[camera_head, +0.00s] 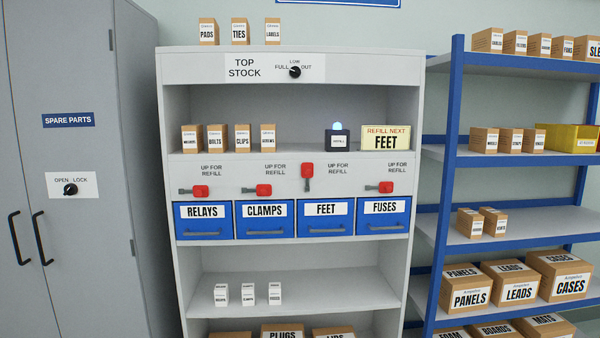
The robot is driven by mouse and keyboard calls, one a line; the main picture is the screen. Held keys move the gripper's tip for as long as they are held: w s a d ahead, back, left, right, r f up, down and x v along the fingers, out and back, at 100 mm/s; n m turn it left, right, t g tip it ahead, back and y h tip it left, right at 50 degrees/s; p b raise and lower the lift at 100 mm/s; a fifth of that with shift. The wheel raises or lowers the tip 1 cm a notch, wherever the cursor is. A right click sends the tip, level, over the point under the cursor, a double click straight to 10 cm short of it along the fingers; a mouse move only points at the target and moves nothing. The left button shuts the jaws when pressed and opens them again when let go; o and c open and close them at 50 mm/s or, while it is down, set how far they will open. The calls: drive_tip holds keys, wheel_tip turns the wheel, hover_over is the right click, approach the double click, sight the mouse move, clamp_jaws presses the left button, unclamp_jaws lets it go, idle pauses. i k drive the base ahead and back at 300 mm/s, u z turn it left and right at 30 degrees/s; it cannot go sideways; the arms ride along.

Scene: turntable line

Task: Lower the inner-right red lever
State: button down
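The inner-right red lever (307,170) is on the white strip of the shelf unit, above the blue FEET drawer (325,230). Its red knob stands up, higher than the others, with its stem below. The inner-left red lever (263,190), the far-left red lever (201,191) and the far-right red lever (386,187) lie sideways, their knobs lower. Labels reading "UP FOR REFILL" are on the strip. My gripper is not in view.
A yellow sign (385,138) reads "REFILL NEXT FEET", beside a dark box with a lit blue dome (337,138). A grey cabinet (70,220) stands left. Blue-framed shelves (446,200) with cartons stand right. Nothing blocks the view of the levers.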

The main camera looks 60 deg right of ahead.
sight(306, 168)
drive_tip(key=u, duration=0.05)
drive_tip(key=i, duration=1)
drive_tip(key=z, duration=0.05)
